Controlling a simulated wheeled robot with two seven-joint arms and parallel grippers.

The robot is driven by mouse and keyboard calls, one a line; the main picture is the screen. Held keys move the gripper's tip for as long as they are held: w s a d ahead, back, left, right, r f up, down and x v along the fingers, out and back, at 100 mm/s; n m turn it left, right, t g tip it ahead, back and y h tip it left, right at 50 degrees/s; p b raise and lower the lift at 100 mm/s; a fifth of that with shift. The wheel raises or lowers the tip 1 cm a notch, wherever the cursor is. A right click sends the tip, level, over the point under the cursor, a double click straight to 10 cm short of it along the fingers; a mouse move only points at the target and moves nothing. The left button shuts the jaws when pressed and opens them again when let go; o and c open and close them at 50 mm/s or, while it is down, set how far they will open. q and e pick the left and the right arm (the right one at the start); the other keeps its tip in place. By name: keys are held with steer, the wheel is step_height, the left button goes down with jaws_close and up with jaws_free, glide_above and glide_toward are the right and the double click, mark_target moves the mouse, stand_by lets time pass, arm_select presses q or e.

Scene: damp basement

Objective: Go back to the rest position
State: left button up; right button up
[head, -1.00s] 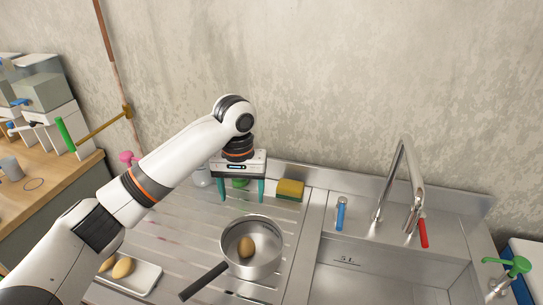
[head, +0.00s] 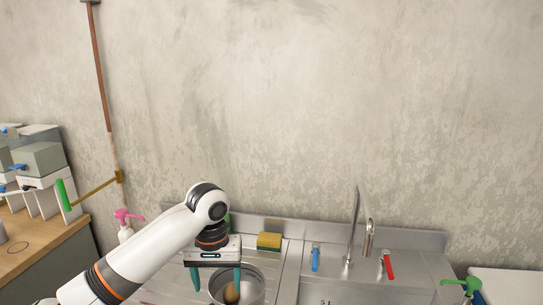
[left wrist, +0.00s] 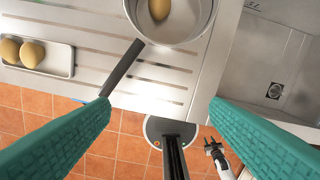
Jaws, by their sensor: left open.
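My left gripper (head: 216,281) hangs fingers down, with its teal fingers spread apart and nothing between them. In the head view it overlaps the metal saucepan (head: 256,293), which holds one brownish, egg-shaped item (head: 231,293). In the left wrist view the open fingers (left wrist: 160,104) frame the counter's front edge and the floor. The saucepan (left wrist: 196,30) with the item (left wrist: 159,9) lies beyond the fingertips, apart from them.
A sponge (head: 269,241), a tap (head: 353,235) and a sink (head: 350,292) are to the right. A pink pump bottle (head: 126,229) stands left. A white tray (left wrist: 62,69) holds two similar yellowish items.

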arm_select(q)
steer(key=s+d+f+m+t+h, duration=0.2)
steer(key=s+d+f+m+h, duration=0.15)
steer(key=s+f, duration=1.25)
steer(key=s+a+f+n+t+y, duration=0.1)
steer(key=s+a+f+t+y, duration=0.2)
steer(key=s+a, duration=1.1)
step_height(320, 180, down, 28)
steer(key=s+d+g+b, duration=0.1)
steer(key=d+g+b, duration=0.1)
steer(key=g, duration=0.1)
steer(key=s+a+f+g+b, duration=0.1)
steer(key=s+a+f, duration=0.2)
steer(key=s+f, duration=1.4)
steer(key=shift+a+f, duration=0.2)
steer(key=shift+f, duration=0.35)
arm_select(e)
step_height(320, 180, down, 3)
